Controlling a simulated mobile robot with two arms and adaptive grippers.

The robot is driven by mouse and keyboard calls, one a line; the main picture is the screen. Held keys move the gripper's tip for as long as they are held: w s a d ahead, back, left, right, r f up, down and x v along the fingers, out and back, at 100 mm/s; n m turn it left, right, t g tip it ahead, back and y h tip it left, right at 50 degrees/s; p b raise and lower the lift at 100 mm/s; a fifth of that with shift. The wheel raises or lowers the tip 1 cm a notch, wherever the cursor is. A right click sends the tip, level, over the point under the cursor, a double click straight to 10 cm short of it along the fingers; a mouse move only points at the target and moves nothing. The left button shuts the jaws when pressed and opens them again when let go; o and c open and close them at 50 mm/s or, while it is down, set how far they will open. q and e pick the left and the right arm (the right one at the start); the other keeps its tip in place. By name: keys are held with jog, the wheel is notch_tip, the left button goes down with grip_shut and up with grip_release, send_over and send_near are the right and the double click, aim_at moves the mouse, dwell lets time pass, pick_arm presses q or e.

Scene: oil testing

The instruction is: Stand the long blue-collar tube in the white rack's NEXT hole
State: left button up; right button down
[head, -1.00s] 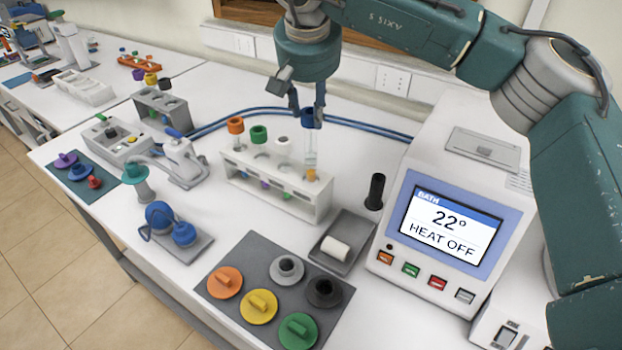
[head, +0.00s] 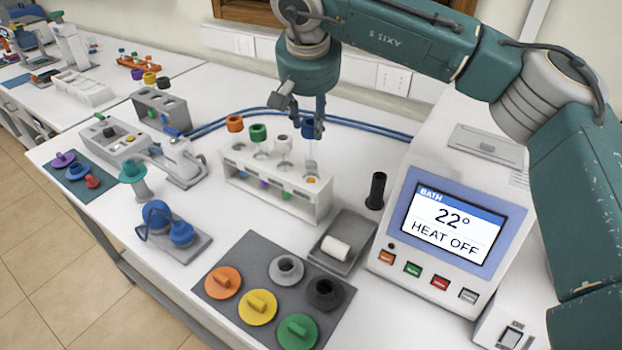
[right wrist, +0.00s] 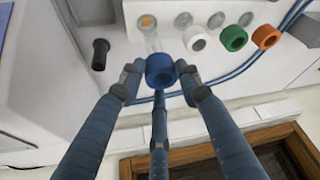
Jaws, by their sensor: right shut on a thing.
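The long clear tube with the blue collar (head: 309,130) is held upright in my right gripper (head: 309,128), which is shut around its collar. Its lower end, with orange content, is at the rightmost hole of the white rack (head: 290,205); how deep it sits is hard to tell. In the right wrist view the blue collar (right wrist: 161,71) sits between the fingers of my right gripper (right wrist: 160,75). Tubes with orange (head: 235,124), green (head: 258,132) and white (head: 283,143) collars stand in the rack's other holes. My left gripper is out of view.
A black upright holder (head: 376,190) and a grey tray (head: 349,243) with a white roll stand right of the rack. The bath unit (head: 450,225) is further right. A grey mat (head: 246,247) with coloured knobs lies in front. A blue hose runs behind.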

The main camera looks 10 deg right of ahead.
aim_at(311, 139)
jog(key=shift+f, duration=0.75)
jog(key=shift+f+b, duration=1.3)
jog(key=shift+f, duration=0.6)
jog(key=shift+f+b, duration=0.45)
jog(key=shift+f, duration=0.2)
jog(key=c, duration=1.1)
grip_release()
jog(key=v, duration=1.2)
